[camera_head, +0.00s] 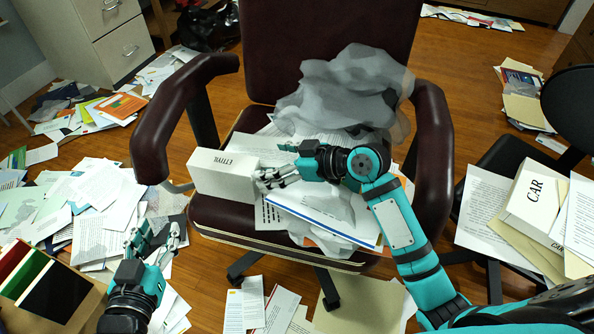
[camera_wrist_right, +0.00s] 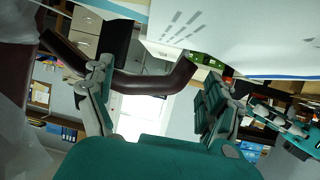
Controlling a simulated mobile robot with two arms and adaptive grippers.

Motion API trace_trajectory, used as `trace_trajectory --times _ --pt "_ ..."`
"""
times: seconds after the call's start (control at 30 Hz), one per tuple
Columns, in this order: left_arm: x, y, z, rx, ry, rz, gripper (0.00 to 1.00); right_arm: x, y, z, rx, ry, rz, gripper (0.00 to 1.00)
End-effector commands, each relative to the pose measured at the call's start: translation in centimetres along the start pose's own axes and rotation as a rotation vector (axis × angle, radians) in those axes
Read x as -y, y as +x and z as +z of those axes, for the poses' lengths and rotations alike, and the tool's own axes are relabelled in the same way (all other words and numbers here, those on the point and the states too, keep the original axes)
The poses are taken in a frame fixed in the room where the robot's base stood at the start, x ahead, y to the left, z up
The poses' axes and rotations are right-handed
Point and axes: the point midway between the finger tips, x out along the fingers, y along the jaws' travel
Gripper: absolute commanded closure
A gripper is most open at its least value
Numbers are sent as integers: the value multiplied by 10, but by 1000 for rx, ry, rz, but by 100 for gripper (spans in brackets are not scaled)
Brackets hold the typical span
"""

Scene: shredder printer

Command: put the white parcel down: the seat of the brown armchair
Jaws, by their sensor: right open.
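The white parcel (camera_head: 222,176), a box with dark lettering, lies on the left part of the seat of the brown armchair (camera_head: 225,219), among papers. My right gripper (camera_head: 275,165) is open just right of the parcel, low over the papers. Its fingertips are close to the parcel's right end; I cannot tell whether they touch it. In the right wrist view the fingers of my right gripper (camera_wrist_right: 155,95) are spread with nothing between them. My left gripper (camera_head: 155,238) looks open and empty, left of the chair's front, above papers on the floor.
Papers and a grey crumpled bag (camera_head: 350,90) fill much of the seat. The chair's armrests (camera_head: 150,130) rise on both sides. A dark chair (camera_head: 500,160) with a white CAR box (camera_head: 535,200) stands at right. A box of binders (camera_head: 50,290) is at lower left. Papers litter the floor.

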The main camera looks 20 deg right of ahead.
Motion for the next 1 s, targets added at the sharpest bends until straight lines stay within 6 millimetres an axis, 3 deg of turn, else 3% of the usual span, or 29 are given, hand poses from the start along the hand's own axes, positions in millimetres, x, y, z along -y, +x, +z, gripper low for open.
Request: trace_trajectory --times 0.03,0.1,0.2,0.5,0.63,1.0 --pt "0 0 0 0 0 0 60 12 -3 19 11 38 64 13" --pt "0 0 0 -1 0 0 60 21 -13 35 7 84 172 13" --pt "0 0 0 -2 0 0 60 32 -34 46 -24 132 310 13" --pt "0 0 -1 -3 0 0 60 59 -106 40 -161 193 581 13" --pt "0 0 -1 -3 0 -1 60 61 -115 37 -182 194 609 13" --pt "0 0 -1 -4 0 0 60 60 -115 37 -180 193 609 13"
